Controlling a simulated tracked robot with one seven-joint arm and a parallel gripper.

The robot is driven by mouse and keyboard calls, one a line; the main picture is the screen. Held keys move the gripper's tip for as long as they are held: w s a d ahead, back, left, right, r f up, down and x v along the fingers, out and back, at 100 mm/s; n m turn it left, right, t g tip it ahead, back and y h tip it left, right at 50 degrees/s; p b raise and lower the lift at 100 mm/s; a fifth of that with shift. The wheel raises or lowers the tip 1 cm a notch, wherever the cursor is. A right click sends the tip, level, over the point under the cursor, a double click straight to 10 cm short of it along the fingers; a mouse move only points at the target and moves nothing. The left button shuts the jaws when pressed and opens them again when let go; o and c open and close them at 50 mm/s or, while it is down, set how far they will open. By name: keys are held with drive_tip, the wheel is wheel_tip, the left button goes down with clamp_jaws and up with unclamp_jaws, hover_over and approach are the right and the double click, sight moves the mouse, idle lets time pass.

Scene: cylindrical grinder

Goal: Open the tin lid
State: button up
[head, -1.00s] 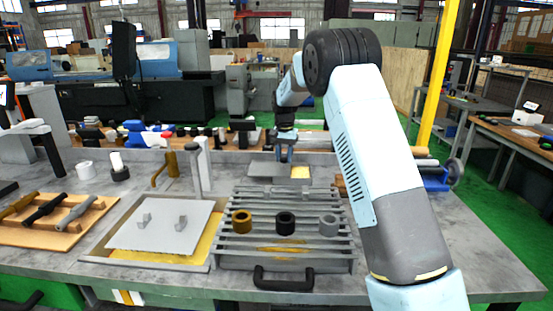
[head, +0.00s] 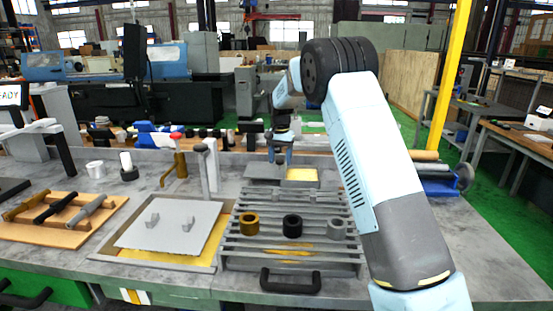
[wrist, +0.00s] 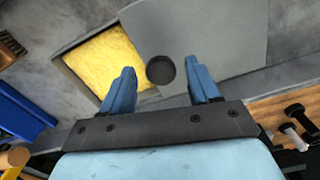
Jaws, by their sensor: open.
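The tin lid (wrist: 215,35) is a flat grey plate with a round dark knob (wrist: 160,69). In the head view the lid (head: 262,170) lies at the back of the bench, partly off the tin. A yellow inside of the tin (wrist: 108,62) shows beside the lid; it also shows in the head view (head: 301,174). My gripper (wrist: 160,82) is open, with one blue finger on each side of the knob and visible gaps to it. In the head view my gripper (head: 279,160) is low over the lid. Contact with the knob cannot be told.
A slatted grey rack (head: 290,255) with three rings stands in front of the tin. Left of it is a grey plate with two lugs (head: 172,224) over a yellow-lined tray. A blue clamp-like device (head: 440,180) stands at the right. A post (head: 208,165) rises left of the tin.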

wheel_tip(320, 180, up, 14)
drive_tip(key=shift+f, duration=0.15)
idle(0.5)
drive_tip(key=s+d+r+n+t, duration=0.1)
drive_tip(key=s+d+r, duration=0.3)
drive_tip(key=s, duration=0.4)
drive_tip(key=s+d+r+t, duration=0.1)
drive_tip(key=s+d+r, duration=0.25)
drive_tip(key=s, duration=0.45)
drive_tip(key=s+d+r+n+t, duration=0.1)
drive_tip(key=s+d+r, duration=0.2)
drive_tip(key=s+r, duration=0.35)
drive_tip(key=s+d+f+t, duration=0.1)
drive_tip(key=s+f, duration=0.2)
drive_tip(key=s, duration=0.6)
drive_tip(key=s+d+f+n, duration=0.1)
drive_tip(key=s+f, duration=0.3)
drive_tip(key=s, duration=0.6)
drive_tip(key=s+d+f+n+t, duration=0.1)
drive_tip(key=s+d+f, duration=0.1)
drive_tip(key=s, duration=0.8)
drive_tip(key=shift+s+d+f+t, duration=0.2)
drive_tip(key=shift+d+f+t, duration=0.15)
drive_tip(key=shift+f, duration=0.35)
